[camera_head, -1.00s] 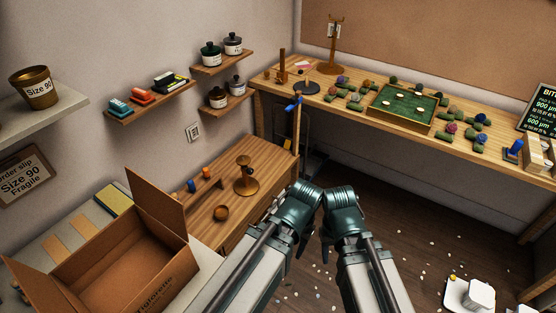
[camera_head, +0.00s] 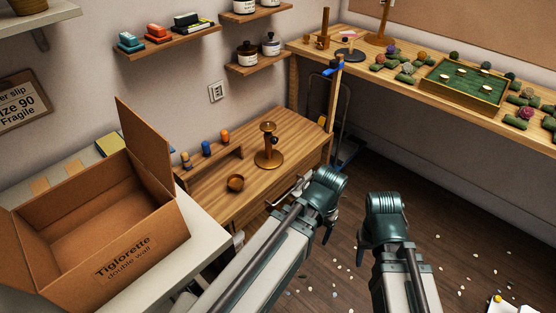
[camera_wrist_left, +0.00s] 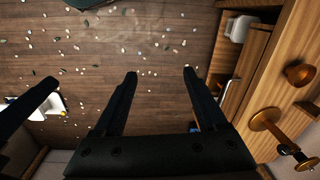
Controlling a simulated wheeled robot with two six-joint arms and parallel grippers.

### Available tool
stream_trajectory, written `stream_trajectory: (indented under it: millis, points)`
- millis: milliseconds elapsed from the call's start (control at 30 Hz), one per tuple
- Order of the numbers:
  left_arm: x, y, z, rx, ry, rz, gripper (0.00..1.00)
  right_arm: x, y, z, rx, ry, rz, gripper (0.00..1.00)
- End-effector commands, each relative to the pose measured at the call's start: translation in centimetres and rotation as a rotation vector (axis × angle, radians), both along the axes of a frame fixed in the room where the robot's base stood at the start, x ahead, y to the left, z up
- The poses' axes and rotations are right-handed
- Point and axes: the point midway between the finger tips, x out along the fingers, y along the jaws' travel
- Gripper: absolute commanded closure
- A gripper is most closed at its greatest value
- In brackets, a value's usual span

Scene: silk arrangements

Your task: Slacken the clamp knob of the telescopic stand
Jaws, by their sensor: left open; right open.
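A brown telescopic stand (camera_head: 268,156) with a round base and cupped top stands upright on the low wooden bench. Its dark clamp knob (camera_head: 275,141) sticks out on the right of the post. In the left wrist view the stand (camera_wrist_left: 264,119) and knob (camera_wrist_left: 285,150) show at the lower right, outside the jaws. My left gripper (camera_head: 328,232) is to the right of the bench edge, apart from the stand; its open, empty fingers (camera_wrist_left: 160,74) show in the wrist view. My right gripper (camera_head: 364,248) is open, pointing down, further right over the floor.
An open cardboard box (camera_head: 140,245) stands at the left. A long workbench (camera_head: 400,72) runs along the back. Scraps litter the floor.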

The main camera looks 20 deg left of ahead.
Motion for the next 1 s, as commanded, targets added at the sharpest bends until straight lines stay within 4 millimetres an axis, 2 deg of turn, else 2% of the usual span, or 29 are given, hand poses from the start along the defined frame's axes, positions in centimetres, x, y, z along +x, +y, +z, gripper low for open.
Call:
stream_trajectory:
  millis: [33,400,500,667,767,833,867,1000]
  points:
    - [0.3,0.5,-3.8,-0.005,-0.004,0.014,0.26,0.0,0.0,-3.8,0.0,0.0,0.0,0.5]
    - [2.3,3.8,-16.9,-0.015,-0.038,0.082,0.26,0.0,0.0,-16.9,0.0,-0.002,0.001,0.5]
    - [3.2,5.0,-20.0,0.002,-0.05,0.077,0.26,0.1,0.0,-20.0,-0.001,-0.002,0.001,0.5]
    - [5.1,7.2,-23.8,0.063,-0.065,0.032,0.26,0.1,0.0,-23.9,-0.001,-0.003,0.001,0.5]
    - [6.9,8.9,-25.7,0.134,-0.071,-0.034,0.26,0.1,0.0,-26.2,-0.001,-0.003,0.001,0.5]
    - [8.9,10.5,-26.8,0.218,-0.07,-0.116,0.26,0.1,0.0,-27.7,-0.001,-0.003,0.002,0.5]
    - [10.0,11.4,-27.1,0.268,-0.065,-0.166,0.26,0.1,0.0,-28.3,-0.002,-0.004,0.002,0.5]
    - [14.7,14.6,-25.5,0.502,-0.011,-0.403,0.26,0.1,0.0,-28.8,-0.002,-0.004,0.002,0.5]
